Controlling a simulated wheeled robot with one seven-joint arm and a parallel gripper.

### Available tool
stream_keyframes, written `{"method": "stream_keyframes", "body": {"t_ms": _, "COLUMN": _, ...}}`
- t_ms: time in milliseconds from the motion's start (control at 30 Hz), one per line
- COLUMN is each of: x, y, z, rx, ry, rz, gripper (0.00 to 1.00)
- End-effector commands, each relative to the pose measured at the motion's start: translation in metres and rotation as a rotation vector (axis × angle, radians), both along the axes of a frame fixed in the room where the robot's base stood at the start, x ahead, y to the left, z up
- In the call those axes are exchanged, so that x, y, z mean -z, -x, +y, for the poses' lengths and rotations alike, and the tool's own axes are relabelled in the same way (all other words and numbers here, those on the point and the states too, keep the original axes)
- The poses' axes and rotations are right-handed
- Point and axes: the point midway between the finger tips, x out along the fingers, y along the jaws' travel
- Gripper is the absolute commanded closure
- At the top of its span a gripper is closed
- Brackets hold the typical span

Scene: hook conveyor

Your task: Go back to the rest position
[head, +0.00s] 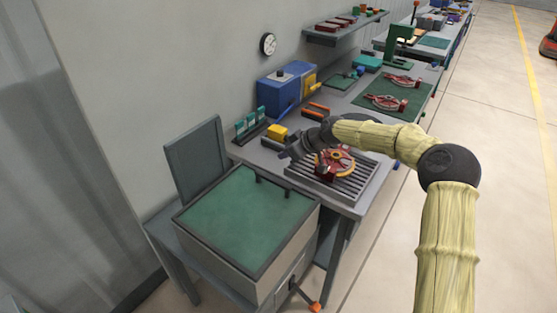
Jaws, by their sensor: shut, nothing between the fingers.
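My gripper (288,154) is at the end of my arm, which comes in from the lower right in a pale yellow sleeve. It is above the left part of a slatted grey plate (350,195) on the near end of the workbench. It is small and dark here, and it is shut with nothing held. A red and orange round part (340,162) sits on the slatted plate, to the right of my gripper and partly below my arm.
A green-topped box (238,220) stands at the bench's near end. A yellow block (277,132), a blue machine (284,86) and a green mat (392,97) with two red parts lie beyond my gripper. Open floor (490,130) lies to the right.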

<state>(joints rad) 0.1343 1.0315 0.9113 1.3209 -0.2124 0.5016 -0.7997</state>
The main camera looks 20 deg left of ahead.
Motion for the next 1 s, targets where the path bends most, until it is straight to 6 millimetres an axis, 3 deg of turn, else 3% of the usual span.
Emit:
{"method": "stream_keyframes", "body": {"t_ms": 467, "x": -0.002, "y": 0.002, "z": 0.001, "rx": -0.003, "ry": 0.001, "rz": 0.000, "gripper": 1.00}}
{"method": "stream_keyframes", "body": {"t_ms": 667, "x": 0.000, "y": 0.024, "z": -0.008, "rx": 0.013, "ry": 0.068, "rz": 0.029, "gripper": 1.00}}
{"method": "stream_keyframes", "body": {"t_ms": 767, "x": 0.002, "y": 0.046, "z": -0.026, "rx": 0.052, "ry": 0.144, "rz": 0.066, "gripper": 1.00}}
{"method": "stream_keyframes", "body": {"t_ms": 1000, "x": 0.005, "y": 0.105, "z": -0.103, "rx": 0.250, "ry": 0.322, "rz": 0.172, "gripper": 1.00}}
